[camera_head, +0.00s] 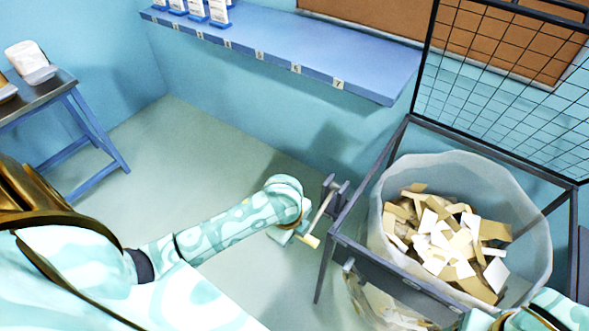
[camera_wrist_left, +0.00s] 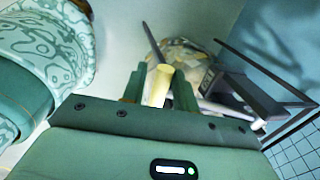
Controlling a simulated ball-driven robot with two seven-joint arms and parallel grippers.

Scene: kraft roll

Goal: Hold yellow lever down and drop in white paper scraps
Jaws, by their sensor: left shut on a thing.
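The yellow lever grip (camera_head: 312,240) is on a thin rod at the left side of a dark metal bin frame (camera_head: 375,255). My left gripper (camera_head: 301,234) is at this grip. In the left wrist view the yellow grip (camera_wrist_left: 159,82) sits between the two fingers of my left gripper (camera_wrist_left: 158,92), which is shut on it. White paper scraps (camera_head: 437,235) lie mixed with brown ones in a clear bag (camera_head: 535,235) inside the frame. The mesh lid (camera_head: 500,85) stands raised behind the bag. Part of my right arm shows at the bottom right; its gripper fingers are not visible.
A blue shelf (camera_head: 300,62) with numbered tags runs along the back wall, with blue-and-white items (camera_head: 195,10) at its left end. A small blue-legged table (camera_head: 75,100) at the left holds a white object (camera_head: 30,62). The floor between is clear.

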